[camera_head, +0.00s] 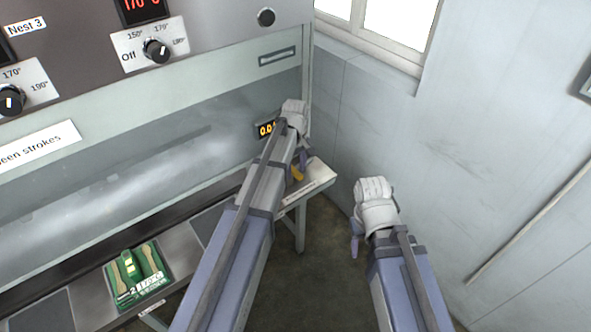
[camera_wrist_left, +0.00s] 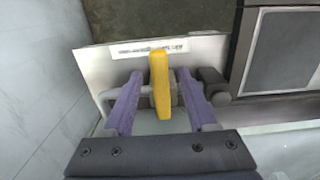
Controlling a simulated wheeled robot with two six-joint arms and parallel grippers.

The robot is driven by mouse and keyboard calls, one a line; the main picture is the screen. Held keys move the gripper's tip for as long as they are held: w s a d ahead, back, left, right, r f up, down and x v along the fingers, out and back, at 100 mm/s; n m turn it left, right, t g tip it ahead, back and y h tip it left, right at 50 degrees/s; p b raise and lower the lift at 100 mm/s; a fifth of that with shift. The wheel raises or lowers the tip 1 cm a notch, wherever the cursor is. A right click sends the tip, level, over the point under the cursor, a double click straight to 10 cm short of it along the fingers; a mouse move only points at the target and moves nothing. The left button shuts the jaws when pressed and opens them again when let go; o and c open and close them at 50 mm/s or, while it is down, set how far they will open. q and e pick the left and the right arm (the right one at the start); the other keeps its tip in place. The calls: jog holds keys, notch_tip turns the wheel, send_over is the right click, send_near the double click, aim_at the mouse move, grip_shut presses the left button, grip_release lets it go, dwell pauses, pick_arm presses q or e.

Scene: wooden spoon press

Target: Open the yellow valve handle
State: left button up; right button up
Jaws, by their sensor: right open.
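The yellow valve handle (camera_wrist_left: 161,88) is a long bar in the middle of the left wrist view, on a grey pipe in front of a pale labelled plate. In the head view only a small part of the handle (camera_head: 297,174) shows beside my left arm. My left gripper (camera_wrist_left: 161,82) is open, with one purple finger on each side of the handle. Gaps show between the handle and both fingers. My right gripper (camera_head: 357,240) is open and empty, lower and to the right in the head view, away from the valve; one finger is mostly hidden.
The press (camera_head: 220,95) with dials and displays fills the left. A green tray (camera_head: 124,288) sits on its front ledge. A small display (camera_head: 265,130) is close to my left wrist. A wall (camera_head: 385,130) bounds the right side; open floor lies between the arms.

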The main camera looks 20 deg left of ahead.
pick_arm(q)
grip_shut()
dwell(1.3)
